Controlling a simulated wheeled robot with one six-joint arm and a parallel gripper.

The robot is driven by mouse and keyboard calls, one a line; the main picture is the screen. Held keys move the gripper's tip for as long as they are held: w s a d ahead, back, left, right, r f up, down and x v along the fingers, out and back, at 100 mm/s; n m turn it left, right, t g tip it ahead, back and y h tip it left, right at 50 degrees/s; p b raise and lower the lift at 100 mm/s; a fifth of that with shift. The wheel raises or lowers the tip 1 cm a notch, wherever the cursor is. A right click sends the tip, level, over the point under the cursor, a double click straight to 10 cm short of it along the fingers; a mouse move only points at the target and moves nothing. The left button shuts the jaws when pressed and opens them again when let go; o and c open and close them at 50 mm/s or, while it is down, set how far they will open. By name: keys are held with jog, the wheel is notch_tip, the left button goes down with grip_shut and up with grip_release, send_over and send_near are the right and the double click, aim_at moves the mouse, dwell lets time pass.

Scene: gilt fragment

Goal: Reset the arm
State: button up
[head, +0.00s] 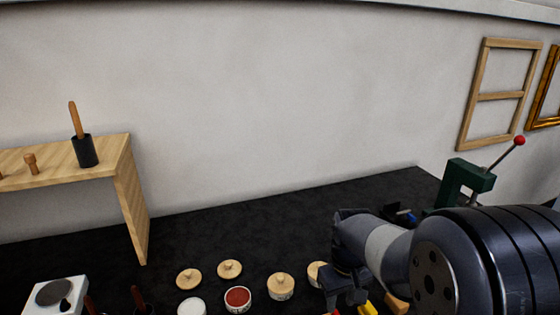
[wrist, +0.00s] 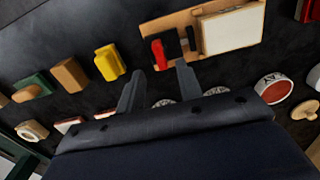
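My arm comes in from the right of the head view, and my gripper (head: 345,290) hangs low over the dark worktop (head: 240,220). In the wrist view my gripper (wrist: 160,82) shows two dark fingers set apart, with nothing between them. Beyond the fingertips lies a wooden tray (wrist: 193,22) with a white pad (wrist: 232,26) and a red piece (wrist: 159,54) on it. The fingers look apart from these things. Part of the gripper is cut off at the bottom of the head view.
Several wooden-lidded jars (head: 281,283) and an open red jar (head: 237,298) stand left of my gripper. A yellow block (wrist: 110,62) lies near it. A green press (head: 462,180) stands right. A wooden shelf (head: 131,205) holds a black cup (head: 85,151).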

aim_at(339, 314)
notch_tip(339, 314, down, 5)
jog(key=shift+f, duration=0.2)
jog(key=shift+r, duration=0.1)
notch_tip(339, 314, up, 11)
notch_tip(339, 314, down, 11)
jog(key=shift+r, duration=0.15)
jog(key=shift+f, duration=0.25)
jog(key=n, duration=0.6)
jog(key=shift+n, duration=0.3)
jog(key=n, duration=0.6)
jog(key=shift+p, duration=0.35)
jog(key=shift+r, duration=0.1)
